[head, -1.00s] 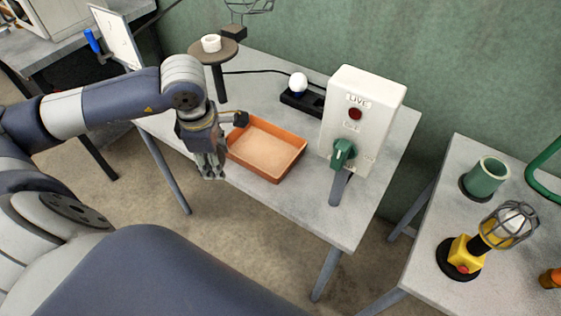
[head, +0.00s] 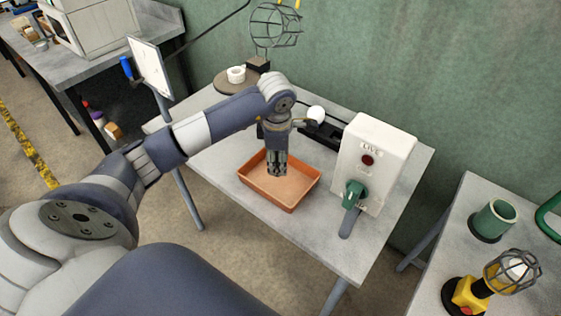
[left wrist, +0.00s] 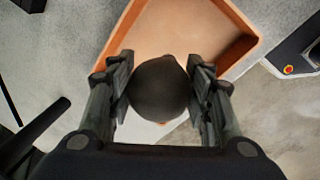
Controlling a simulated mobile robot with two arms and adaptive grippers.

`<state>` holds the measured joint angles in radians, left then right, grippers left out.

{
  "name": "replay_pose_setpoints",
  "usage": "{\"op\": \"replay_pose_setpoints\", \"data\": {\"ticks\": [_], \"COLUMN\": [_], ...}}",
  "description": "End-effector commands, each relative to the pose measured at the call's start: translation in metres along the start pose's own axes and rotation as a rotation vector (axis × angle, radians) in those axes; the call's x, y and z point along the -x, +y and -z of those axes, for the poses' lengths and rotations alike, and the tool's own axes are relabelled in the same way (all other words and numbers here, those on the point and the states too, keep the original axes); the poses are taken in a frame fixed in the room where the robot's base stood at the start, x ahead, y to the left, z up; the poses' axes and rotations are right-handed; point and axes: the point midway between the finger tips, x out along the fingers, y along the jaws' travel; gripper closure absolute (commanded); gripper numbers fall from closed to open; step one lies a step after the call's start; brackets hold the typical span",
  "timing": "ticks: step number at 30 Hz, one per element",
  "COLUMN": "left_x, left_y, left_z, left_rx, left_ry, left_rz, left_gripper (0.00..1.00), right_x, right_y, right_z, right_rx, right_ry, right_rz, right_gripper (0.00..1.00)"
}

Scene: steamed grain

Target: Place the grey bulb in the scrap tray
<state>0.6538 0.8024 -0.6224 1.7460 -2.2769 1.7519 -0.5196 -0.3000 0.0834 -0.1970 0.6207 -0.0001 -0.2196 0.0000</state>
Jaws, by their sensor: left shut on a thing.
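A dark grey bulb (left wrist: 158,88) sits between the two fingers of my left gripper (left wrist: 160,82) in the left wrist view. The fingers are shut on its sides. In the head view my left gripper (head: 277,170) points down over the orange scrap tray (head: 301,190), and the bulb cannot be made out there. The tray also shows in the left wrist view (left wrist: 185,25), behind and beyond the bulb. How high the bulb is above the tray floor is hard to tell. My right gripper is not in view.
A white box (head: 378,150) marked LIVE, with a green knob (head: 354,192), stands right of the tray. A white bulb (head: 316,113) is behind the tray. A round stand (head: 228,85) holds a white ring. A caged yellow lamp (head: 485,285) and green cup (head: 494,218) are on the right table.

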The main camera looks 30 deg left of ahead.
Motion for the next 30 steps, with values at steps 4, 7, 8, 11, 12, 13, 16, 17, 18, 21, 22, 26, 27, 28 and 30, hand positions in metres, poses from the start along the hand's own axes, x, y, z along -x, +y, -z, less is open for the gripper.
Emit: {"op": "replay_pose_setpoints", "data": {"ticks": [4, 7, 8, 11, 12, 13, 16, 17, 18, 21, 22, 26, 27, 28, 30], "left_x": [-0.011, -0.025, -0.029, -0.035, -0.036, -0.036, -0.036, -0.036, -0.037, -0.04, -0.04, -0.039, -0.039, -0.039, -0.039], "left_y": [0.003, 0.001, 0.0, 0.0, 0.001, 0.001, 0.001, 0.001, 0.001, 0.0, -0.001, 0.0, 0.0, 0.0, 0.0], "left_z": [-0.005, -0.005, -0.005, -0.005, -0.005, -0.005, -0.005, -0.005, -0.005, -0.005, -0.005, -0.005, -0.005, -0.005, -0.005], "left_rx": [0.0, 0.001, 0.0, 0.0, 0.0, 0.0, 0.0, 0.0, 0.0, -0.001, -0.001, -0.001, -0.001, 0.0, 0.0], "left_ry": [0.002, 0.001, 0.001, 0.0, 0.0, 0.0, 0.0, 0.0, 0.0, 0.0, 0.0, 0.0, 0.0, 0.0, 0.0], "left_rz": [0.007, 0.004, 0.004, -0.001, -0.002, -0.002, -0.002, -0.002, -0.002, -0.002, -0.001, -0.001, -0.001, -0.001, -0.001], "left_gripper": [0.78, 0.78, 0.78, 0.78, 0.78, 0.78, 0.78, 0.78, 0.78, 0.78, 0.51, 0.33, 0.33, 0.33, 0.33], "right_x": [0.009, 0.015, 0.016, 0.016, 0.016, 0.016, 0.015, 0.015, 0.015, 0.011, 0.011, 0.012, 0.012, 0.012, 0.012], "right_y": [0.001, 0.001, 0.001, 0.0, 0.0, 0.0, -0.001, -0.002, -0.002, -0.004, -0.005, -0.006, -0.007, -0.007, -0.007], "right_z": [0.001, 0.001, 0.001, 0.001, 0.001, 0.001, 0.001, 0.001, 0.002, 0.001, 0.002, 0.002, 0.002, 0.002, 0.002], "right_rx": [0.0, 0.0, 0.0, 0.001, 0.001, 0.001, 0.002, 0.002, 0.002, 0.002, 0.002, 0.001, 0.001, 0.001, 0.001], "right_ry": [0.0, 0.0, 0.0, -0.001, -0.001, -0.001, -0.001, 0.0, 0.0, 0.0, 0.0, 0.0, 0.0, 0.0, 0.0], "right_rz": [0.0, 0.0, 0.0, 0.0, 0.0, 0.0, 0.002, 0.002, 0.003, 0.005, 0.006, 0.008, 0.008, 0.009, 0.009], "right_gripper": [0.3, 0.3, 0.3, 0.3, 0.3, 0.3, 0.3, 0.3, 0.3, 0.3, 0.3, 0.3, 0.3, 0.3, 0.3]}}
